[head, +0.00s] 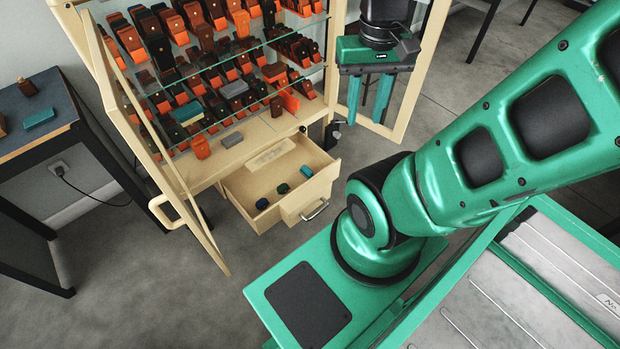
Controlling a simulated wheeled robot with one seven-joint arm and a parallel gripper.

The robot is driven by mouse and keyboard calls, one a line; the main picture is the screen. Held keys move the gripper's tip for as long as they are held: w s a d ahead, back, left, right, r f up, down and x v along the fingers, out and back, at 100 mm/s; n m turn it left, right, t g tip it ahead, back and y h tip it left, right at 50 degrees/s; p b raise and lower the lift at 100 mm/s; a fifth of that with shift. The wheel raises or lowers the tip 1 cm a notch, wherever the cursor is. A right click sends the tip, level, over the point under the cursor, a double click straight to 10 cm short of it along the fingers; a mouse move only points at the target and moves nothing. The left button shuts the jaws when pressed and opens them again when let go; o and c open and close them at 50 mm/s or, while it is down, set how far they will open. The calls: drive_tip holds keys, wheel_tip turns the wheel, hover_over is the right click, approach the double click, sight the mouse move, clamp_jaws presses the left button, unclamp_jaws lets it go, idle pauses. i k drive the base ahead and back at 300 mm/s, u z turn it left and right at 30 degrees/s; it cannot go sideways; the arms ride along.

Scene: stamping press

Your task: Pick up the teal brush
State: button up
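Several things here are teal or greenish, and I cannot tell for sure which is the brush. A teal block-like piece (39,119) lies on the table at the left. In the open drawer (242,183) lie small pieces: a teal one (306,171), a dark green one (283,188) and a near-black one (262,204). A teal block (186,112) lies on the cabinet's lower shelf. My gripper (369,105) hangs at the cabinet's right side, above and right of the drawer. Its two green fingers point down, apart, with nothing seen between them.
The cabinet (215,167) holds rows of orange, brown and black stamps on glass shelves. Its glazed doors stand open; the left one (190,228) swings toward the front. The dark table (48,138) stands left. Grey floor (130,285) is free in front.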

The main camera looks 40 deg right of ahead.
sight(305, 172)
drive_tip(key=k, duration=1.05)
drive_tip(key=z, duration=0.5)
drive_tip(key=i, duration=1.9)
drive_tip(key=u, duration=0.2)
